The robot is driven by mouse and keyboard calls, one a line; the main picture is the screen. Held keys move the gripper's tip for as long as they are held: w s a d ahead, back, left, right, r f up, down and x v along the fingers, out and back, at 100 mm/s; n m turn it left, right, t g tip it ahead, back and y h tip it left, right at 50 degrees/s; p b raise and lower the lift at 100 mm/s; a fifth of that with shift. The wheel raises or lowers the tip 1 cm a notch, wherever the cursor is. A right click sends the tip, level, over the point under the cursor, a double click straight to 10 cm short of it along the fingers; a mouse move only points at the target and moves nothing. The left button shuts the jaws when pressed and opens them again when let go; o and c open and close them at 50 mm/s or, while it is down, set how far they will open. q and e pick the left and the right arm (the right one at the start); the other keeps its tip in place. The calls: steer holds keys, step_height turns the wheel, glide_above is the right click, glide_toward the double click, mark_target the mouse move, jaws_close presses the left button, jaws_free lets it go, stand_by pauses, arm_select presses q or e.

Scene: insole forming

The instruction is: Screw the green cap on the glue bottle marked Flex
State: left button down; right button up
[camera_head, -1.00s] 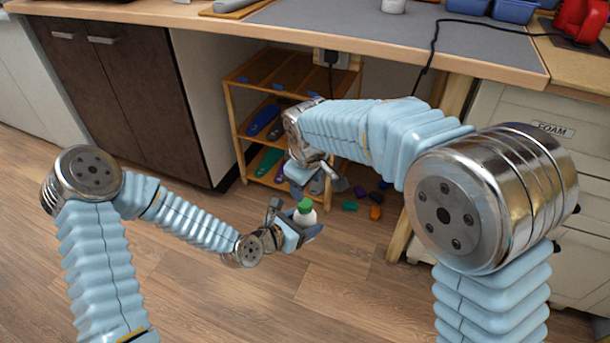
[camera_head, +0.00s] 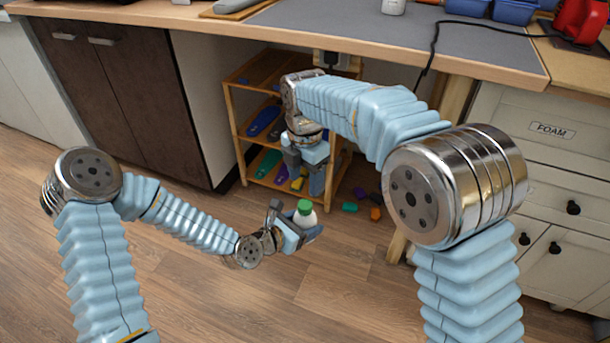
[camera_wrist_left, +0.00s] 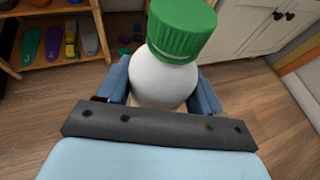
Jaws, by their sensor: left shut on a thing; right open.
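The white glue bottle (camera_head: 306,218) is held upright by my left gripper (camera_head: 294,231), which is shut around its body. The bottle body also shows in the left wrist view (camera_wrist_left: 160,80). The green cap (camera_head: 304,207) sits on top of the bottle and looks a little tilted in the left wrist view (camera_wrist_left: 182,28); I cannot tell how tight it is. No Flex marking can be read. My right gripper (camera_head: 305,188) points down above and behind the bottle, open and empty, apart from the cap.
A wooden shelf (camera_head: 240,138) with coloured insoles stands behind the grippers under the workbench (camera_head: 330,30). Several small coloured pieces (camera_head: 350,206) lie near the shelf's right. A white cabinet (camera_head: 560,190) is at right. The floor (camera_head: 230,300) in front is clear.

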mark_target(305, 204)
steer(key=shift+f, duration=4)
